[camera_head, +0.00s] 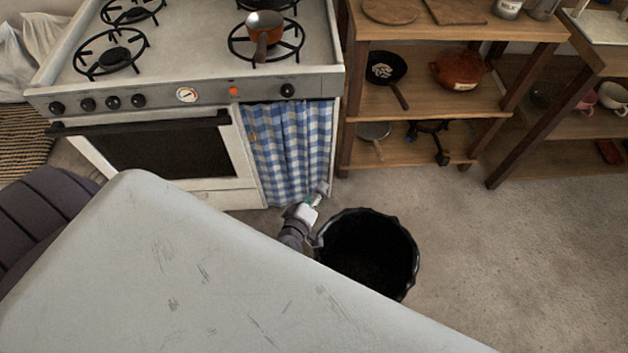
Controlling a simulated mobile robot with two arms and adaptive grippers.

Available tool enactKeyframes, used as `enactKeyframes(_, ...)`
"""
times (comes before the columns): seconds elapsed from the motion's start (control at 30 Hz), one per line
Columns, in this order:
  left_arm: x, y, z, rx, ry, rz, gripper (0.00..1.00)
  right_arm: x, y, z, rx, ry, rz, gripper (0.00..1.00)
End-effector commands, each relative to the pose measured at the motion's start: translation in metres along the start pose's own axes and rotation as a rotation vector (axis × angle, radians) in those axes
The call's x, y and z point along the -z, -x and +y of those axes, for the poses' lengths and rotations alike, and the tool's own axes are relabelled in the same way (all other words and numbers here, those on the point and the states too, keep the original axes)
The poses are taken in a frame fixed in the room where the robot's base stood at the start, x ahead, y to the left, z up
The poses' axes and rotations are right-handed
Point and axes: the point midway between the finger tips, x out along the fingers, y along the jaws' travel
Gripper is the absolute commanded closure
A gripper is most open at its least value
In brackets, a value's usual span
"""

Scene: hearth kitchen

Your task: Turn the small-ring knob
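The stove (205,68) stands at the upper left. Its front panel carries several black knobs at the left (113,102) and a single black knob (287,90) at the right end. No marking that tells the small-ring knob apart is legible. One small gripper (320,190) is in view, low in front of the curtain's bottom right corner and well below the panel, touching no knob. Its arm rises from the lower left, so I take it as my left. Its fingers are too small to read. My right gripper is not in view.
A pale scratched surface (170,265) fills the foreground and hides the arm's lower part. A black bin (372,250) stands beside the arm. A checked curtain (288,150) hangs below the right knob. An orange pan (264,25) sits on a burner. Wooden shelves (450,100) stand right; floor is free at right.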

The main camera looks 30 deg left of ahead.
Motion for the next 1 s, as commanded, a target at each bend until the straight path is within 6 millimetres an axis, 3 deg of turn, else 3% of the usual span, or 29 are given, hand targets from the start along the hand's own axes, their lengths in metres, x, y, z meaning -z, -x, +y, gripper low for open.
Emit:
enactKeyframes(0.2, -0.019, 0.012, -0.026, 0.056, -0.137, -0.086, 0.35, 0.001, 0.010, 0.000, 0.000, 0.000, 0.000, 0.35)
enactKeyframes(0.4, -0.028, 0.017, -0.039, 0.079, -0.196, -0.126, 0.35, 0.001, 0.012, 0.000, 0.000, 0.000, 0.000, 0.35)
enactKeyframes(1.0, -0.029, 0.018, -0.042, 0.083, -0.204, -0.132, 0.35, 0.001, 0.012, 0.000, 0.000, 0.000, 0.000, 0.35)
